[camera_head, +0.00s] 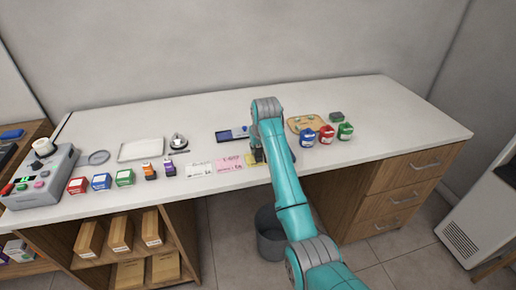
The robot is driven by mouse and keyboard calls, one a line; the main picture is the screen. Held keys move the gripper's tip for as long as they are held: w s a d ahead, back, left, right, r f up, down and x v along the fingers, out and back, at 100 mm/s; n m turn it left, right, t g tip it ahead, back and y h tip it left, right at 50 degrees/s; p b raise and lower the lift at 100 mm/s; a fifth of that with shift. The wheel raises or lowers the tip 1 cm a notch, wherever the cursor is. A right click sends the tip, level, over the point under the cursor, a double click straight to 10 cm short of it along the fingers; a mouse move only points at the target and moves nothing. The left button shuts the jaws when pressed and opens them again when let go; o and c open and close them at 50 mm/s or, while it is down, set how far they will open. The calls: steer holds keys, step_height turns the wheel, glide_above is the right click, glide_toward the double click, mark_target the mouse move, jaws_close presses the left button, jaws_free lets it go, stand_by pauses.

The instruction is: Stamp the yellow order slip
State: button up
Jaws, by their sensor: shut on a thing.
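The yellow order slip (249,160) lies near the front edge of the counter, to the right of a pink slip (229,165) and a white slip (199,169). My arm covers part of it. My gripper (258,156) is low over the right side of the yellow slip, shut on a dark thing that looks like a stamp. The arm hides most of the held thing, and I cannot tell whether it touches the paper. A blue pad in a dark case (232,135) lies behind the slips.
Blue (307,138), red (326,135) and green (345,132) containers stand right of my arm, near a wooden board (300,122). A bell (178,141), a white tray (141,149) and several small boxes are on the left. The counter's back and far right are clear.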

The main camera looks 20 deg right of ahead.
steer(key=shift+r, duration=3.5)
steer(key=shift+a, duration=0.1)
